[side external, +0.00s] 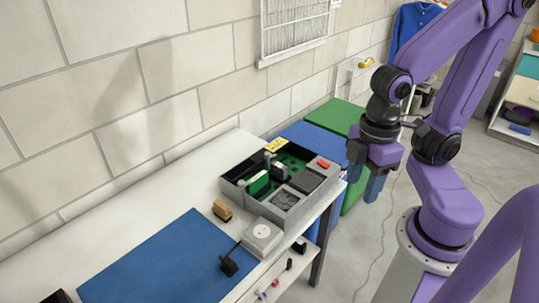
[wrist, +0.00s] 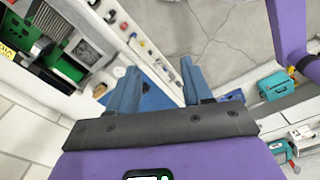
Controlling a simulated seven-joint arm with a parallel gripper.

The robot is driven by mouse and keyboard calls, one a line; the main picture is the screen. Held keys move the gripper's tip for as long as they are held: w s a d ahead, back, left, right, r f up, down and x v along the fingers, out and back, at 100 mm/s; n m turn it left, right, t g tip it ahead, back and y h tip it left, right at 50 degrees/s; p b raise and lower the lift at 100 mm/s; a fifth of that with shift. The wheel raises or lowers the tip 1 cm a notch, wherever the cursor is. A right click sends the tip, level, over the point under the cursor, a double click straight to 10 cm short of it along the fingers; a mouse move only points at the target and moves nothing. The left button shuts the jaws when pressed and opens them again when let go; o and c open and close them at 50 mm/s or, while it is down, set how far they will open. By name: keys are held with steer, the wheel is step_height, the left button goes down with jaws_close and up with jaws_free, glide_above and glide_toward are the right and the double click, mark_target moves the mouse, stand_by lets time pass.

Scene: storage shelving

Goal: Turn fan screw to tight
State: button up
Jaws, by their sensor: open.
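The grey open case (side external: 232,192) with a green circuit board (side external: 291,160) inside stands on the white table. Two dark square parts sit at its front right; the nearer one (side external: 285,199) looks like a fan, but I cannot be sure. A similar dark square part shows at the upper left of the wrist view (wrist: 89,52). The fan screw is too small to make out. My gripper (side external: 368,182) hangs right of the case, past the table's edge, apart from it. In the wrist view its blue fingers (wrist: 160,70) are spread with nothing between them.
A blue mat (side external: 160,262), a brown block (side external: 222,210), a white box with a round top (side external: 262,236) and a black tool (side external: 229,265) lie on the table (side external: 130,215). Small items sit on a lower shelf. Blue and green bins (side external: 335,117) stand behind.

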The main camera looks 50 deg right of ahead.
steer(key=w+a+r, duration=0.1)
steer(key=w+a, duration=0.2)
steer(key=w, duration=0.7)
steer(key=n, duration=0.1)
glide_above(267, 153)
step_height(267, 153, down, 6)
step_height(267, 153, down, 17)
steer(key=shift+r, duration=0.1)
jaws_close()
